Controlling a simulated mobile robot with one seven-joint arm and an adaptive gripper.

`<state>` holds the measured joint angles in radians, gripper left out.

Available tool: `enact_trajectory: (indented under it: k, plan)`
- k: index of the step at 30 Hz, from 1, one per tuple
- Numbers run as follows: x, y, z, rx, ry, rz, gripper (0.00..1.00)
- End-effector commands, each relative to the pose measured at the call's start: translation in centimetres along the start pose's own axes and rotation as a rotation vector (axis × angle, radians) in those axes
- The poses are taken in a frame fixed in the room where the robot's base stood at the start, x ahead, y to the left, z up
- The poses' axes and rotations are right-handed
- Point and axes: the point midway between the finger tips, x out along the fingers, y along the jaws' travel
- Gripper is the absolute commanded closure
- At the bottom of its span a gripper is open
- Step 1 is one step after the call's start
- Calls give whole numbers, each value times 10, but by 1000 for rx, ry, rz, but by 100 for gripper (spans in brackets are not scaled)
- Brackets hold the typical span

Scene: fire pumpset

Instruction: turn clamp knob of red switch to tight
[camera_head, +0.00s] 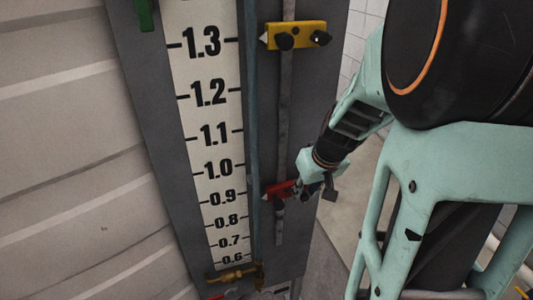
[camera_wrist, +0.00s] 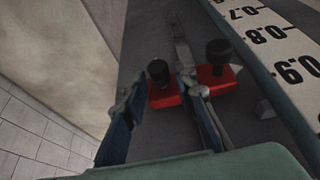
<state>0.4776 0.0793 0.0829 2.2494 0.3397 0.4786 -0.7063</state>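The red switch (camera_head: 275,188) sits low on the grey gauge panel, just right of the scale near 0.9. In the wrist view it shows as red parts (camera_wrist: 164,95) on either side of my right finger, with a black knob (camera_wrist: 158,71) on the left and a larger black knob (camera_wrist: 220,50) nearer the scale. My gripper (camera_head: 300,188) is at the switch's right end and hides part of it. In the wrist view my gripper (camera_wrist: 160,84) is open, its two fingers on either side of the left knob. I cannot tell whether they touch it.
A yellow switch (camera_head: 297,35) with two black knobs is higher on the same rail. The number scale (camera_head: 214,130) runs along the panel. A brass fitting (camera_head: 233,275) is at the bottom. A pale ribbed wall (camera_head: 70,170) fills the left; a tiled wall (camera_wrist: 40,140) shows in the wrist view.

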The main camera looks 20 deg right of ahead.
Motion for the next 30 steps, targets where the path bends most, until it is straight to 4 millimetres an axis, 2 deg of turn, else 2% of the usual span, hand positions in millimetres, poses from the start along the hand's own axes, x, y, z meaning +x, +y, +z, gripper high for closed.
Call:
enact_trajectory:
  k: [1,4,14,21,30]
  plan:
    - [8,0,1,-1,0,0,74]
    - [14,0,0,-1,1,0,74]
    - [15,0,-1,0,2,1,74]
    - [15,0,-1,0,2,1,100]
    - [16,1,-1,3,2,-4,100]
